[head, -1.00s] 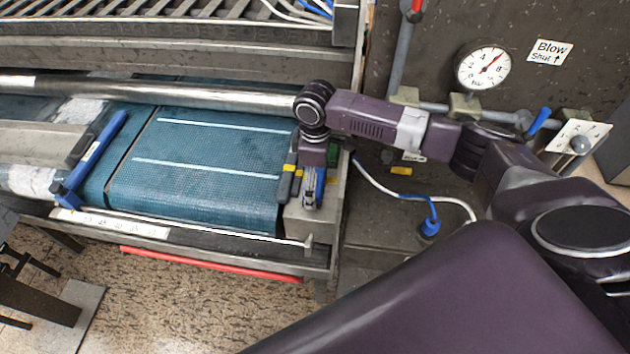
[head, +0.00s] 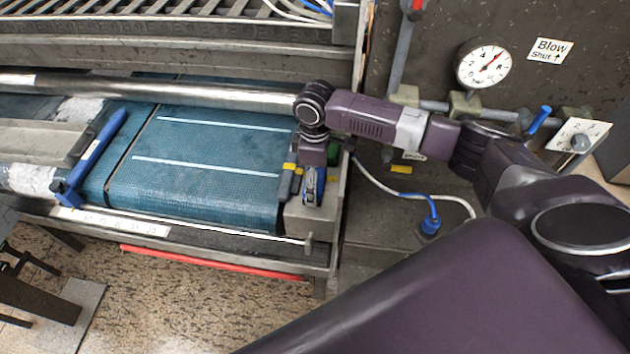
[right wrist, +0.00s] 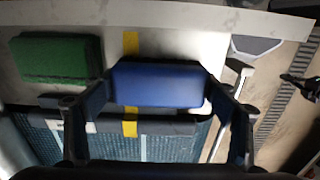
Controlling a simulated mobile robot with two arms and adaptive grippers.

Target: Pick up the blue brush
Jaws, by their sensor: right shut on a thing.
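The blue brush (right wrist: 158,83) is a blue block between the fingers of my right gripper (right wrist: 160,90) in the right wrist view. The fingers are shut on its two short ends. In the head view my right gripper (head: 311,192) points down over the metal end ledge (head: 328,215) beside the teal belt. There the brush is mostly hidden by the gripper. I cannot tell whether the brush still touches the ledge. My left gripper is not in view.
A green block (right wrist: 56,58) lies close beside the brush on the ledge, near yellow tape (right wrist: 130,45). The teal belt (head: 205,155) is left of the gripper. A long blue tool (head: 93,155) lies farther left. A cable (head: 375,180) runs on the right.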

